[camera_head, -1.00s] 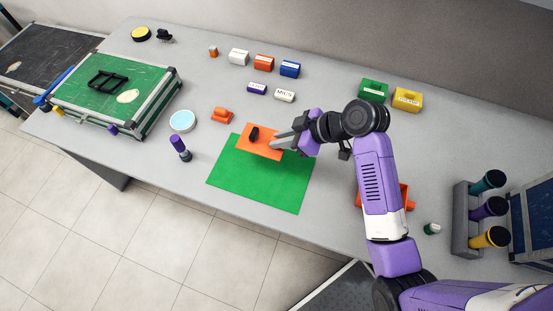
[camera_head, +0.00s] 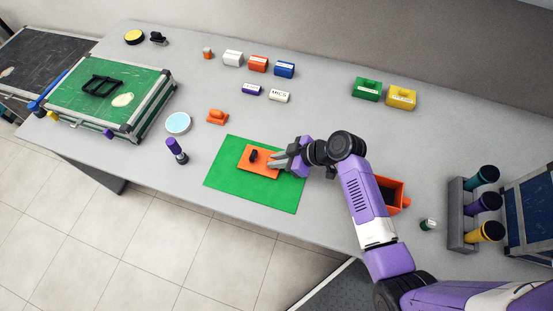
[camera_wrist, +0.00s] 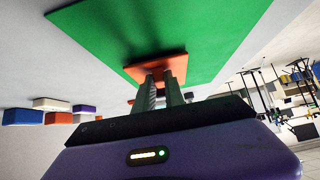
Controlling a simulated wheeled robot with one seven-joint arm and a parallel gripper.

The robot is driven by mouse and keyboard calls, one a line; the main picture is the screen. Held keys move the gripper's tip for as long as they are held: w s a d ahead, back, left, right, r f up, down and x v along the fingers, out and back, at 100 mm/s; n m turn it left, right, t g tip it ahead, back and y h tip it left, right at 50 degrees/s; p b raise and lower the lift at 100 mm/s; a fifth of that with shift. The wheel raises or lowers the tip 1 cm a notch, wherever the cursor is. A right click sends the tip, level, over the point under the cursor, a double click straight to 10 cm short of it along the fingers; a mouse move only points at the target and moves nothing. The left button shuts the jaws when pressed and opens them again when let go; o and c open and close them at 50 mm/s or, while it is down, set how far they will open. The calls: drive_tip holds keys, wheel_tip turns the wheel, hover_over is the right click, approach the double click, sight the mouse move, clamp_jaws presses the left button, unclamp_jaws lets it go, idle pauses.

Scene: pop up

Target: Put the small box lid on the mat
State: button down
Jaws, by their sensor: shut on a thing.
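The small box lid (camera_head: 262,168) is a flat orange plate with a dark handle. In the head view it is over the middle of the green mat (camera_head: 225,184), low and seemingly level; I cannot tell whether it touches the mat. My gripper (camera_head: 274,163) is shut on the right part of the lid. In the wrist view, the two grey fingers (camera_wrist: 164,84) meet the orange lid (camera_wrist: 140,70), with the green mat (camera_wrist: 215,30) around it. An open orange box (camera_head: 392,193) stands right of the mat, partly hidden behind my arm.
A purple-topped marker (camera_head: 174,146), an orange stapler-like object (camera_head: 217,118) and a light-blue disc (camera_head: 178,123) lie left of the mat. Small coloured boxes (camera_head: 258,64) stand at the back. A holder with tubes (camera_head: 461,213) stands on the right. The table's front edge is close below the mat.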

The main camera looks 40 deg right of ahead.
drive_tip(key=shift+f, duration=0.2)
drive_tip(key=c, duration=1.4)
unclamp_jaws()
drive_tip(key=shift+r, duration=0.1)
drive_tip(key=shift+r, duration=0.25)
drive_tip(key=v, duration=1.1)
drive_tip(key=shift+s+d+r+b, duration=0.2)
drive_tip(key=shift+s+b, duration=0.1)
drive_tip(key=shift+b, duration=0.1)
drive_tip(key=shift+f, duration=0.1)
